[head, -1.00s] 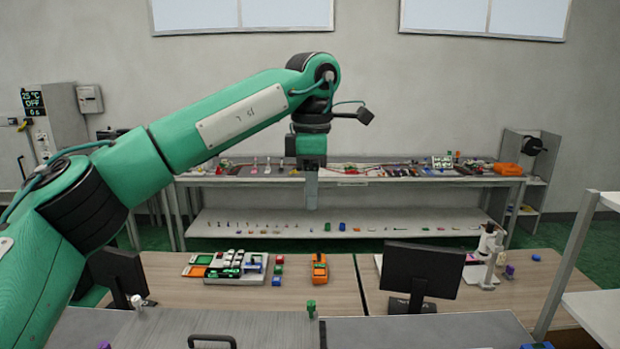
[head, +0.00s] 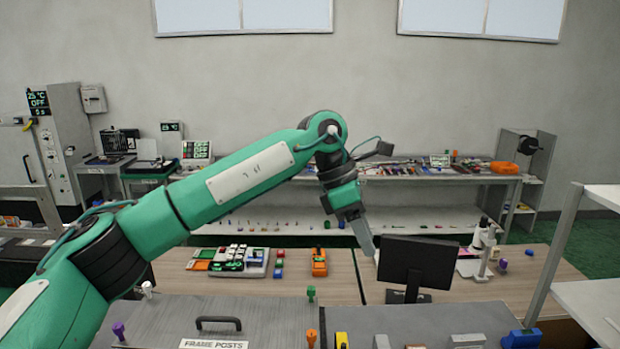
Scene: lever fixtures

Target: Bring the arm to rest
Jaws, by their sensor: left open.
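My left arm comes in from the left, arches over the tables and bends down at the wrist. Its left gripper (head: 369,249) points down and slightly right, just left of the black monitor in the picture. I see no object between its fingers. The gap between the fingertips is hard to make out from this side. My right gripper is not in view.
A black monitor (head: 420,265) stands right of the gripper. A tray of coloured blocks (head: 238,262) and an orange device (head: 319,262) lie on the wooden table. A dark handle (head: 218,322) sits in front, above a "FRAME POSTS" label (head: 210,344). White shelving (head: 580,300) stands at right.

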